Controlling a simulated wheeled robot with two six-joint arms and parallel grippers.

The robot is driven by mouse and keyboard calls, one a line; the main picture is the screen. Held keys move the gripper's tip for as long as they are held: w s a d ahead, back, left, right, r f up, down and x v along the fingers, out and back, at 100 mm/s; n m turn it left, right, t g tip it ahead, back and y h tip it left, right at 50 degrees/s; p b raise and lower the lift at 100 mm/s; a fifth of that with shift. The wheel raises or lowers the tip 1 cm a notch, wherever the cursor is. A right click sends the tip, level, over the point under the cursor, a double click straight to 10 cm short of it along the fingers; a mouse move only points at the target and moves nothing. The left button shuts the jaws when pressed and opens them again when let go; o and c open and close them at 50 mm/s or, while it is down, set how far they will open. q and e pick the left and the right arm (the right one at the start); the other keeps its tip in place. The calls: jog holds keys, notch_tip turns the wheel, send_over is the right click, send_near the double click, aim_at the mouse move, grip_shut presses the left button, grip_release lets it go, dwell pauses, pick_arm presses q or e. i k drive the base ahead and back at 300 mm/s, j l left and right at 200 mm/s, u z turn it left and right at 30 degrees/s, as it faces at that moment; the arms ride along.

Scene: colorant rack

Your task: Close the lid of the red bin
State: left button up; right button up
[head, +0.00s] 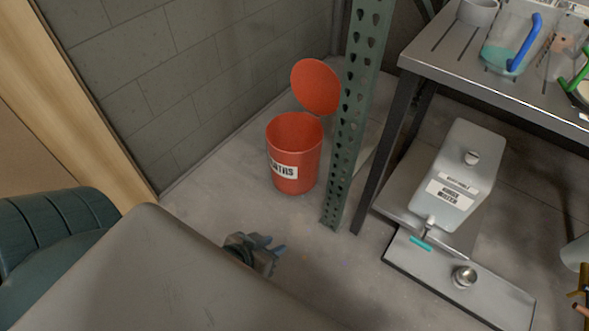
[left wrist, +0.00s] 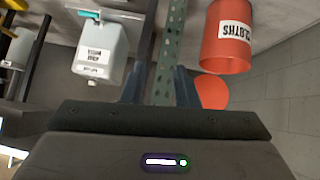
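The red bin (head: 293,160) stands upright on the floor by the block wall, with a white label on its front. Its round red lid (head: 316,87) is open, tipped up behind the rim. In the left wrist view the bin (left wrist: 226,50) is upside down at the upper right, and part of the lid (left wrist: 211,92) shows below it. My left gripper (head: 270,250) is low in the head view, in front of the bin and apart from it. Its two fingers (left wrist: 160,88) are spread with nothing between them. My right gripper does not show.
A green perforated post (head: 352,130) stands just right of the bin and lid. Right of it are a metal table (head: 440,62) with jugs and a grey container (head: 462,175) above a floor tray (head: 490,300).

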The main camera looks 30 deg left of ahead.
aim_at(315, 85)
jog(key=i+j+z, duration=0.15)
jog(key=j+z, duration=0.15)
jog(key=j, duration=0.6)
jog(key=i+j+z, duration=0.1)
jog(key=j+z, duration=0.2)
jog(key=j, duration=0.6)
